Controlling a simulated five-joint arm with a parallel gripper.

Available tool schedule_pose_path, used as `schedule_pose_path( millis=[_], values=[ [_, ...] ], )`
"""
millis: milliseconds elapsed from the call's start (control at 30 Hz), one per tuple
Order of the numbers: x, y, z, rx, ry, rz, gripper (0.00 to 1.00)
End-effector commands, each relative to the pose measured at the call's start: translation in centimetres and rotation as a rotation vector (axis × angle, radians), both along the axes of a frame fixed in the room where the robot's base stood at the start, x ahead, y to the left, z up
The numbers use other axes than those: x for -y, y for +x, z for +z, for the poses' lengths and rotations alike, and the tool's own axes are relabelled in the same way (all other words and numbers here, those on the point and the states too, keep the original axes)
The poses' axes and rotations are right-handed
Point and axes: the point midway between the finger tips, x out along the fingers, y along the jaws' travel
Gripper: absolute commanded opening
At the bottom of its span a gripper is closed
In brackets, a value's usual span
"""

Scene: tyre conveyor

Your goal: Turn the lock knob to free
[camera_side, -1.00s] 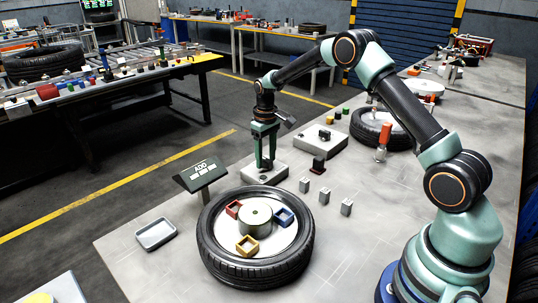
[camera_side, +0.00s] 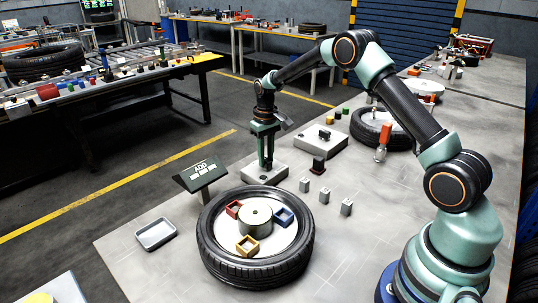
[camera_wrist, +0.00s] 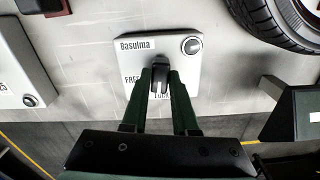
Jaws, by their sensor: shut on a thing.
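The lock knob (camera_wrist: 159,75) is a dark lever on a pale plate (camera_wrist: 128,58), seen in the wrist view. The plate reads "Basulma", with "FREE" to the left of the knob and a partly covered "LOCK" below it. My gripper (camera_wrist: 160,80) is shut on the knob, one green finger on each side. The knob's lower part and some of the lettering are hidden by the fingers. In the side view my gripper (camera_side: 266,164) points straight down onto the same plate (camera_side: 279,173), where the knob is too small to make out.
A round dial (camera_wrist: 191,45) sits at the plate's upper right corner. A large tyre (camera_side: 222,258) with coloured square holders, an "ADD" sign (camera_side: 202,175) and several small grey blocks (camera_side: 325,195) stand nearby. Another pale box (camera_side: 320,142) is behind. An empty tray (camera_side: 156,233) lies front left.

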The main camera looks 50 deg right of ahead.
Motion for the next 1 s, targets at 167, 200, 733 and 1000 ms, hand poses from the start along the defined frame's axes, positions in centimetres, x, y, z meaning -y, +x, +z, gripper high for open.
schedule_pose_path(
  millis=[167, 200, 733, 1000],
  values=[
    [-0.01, 0.07, 0.13, 0.002, -0.001, -0.152, 0.0],
    [-0.01, 0.07, 0.13, 0.002, -0.001, -0.19, 0.0],
    [0.03, 0.12, 0.19, 0.004, 0.0, -0.689, 0.0],
    [0.05, 0.13, 0.22, 0.005, 0.0, -0.897, 0.0]
  ],
)
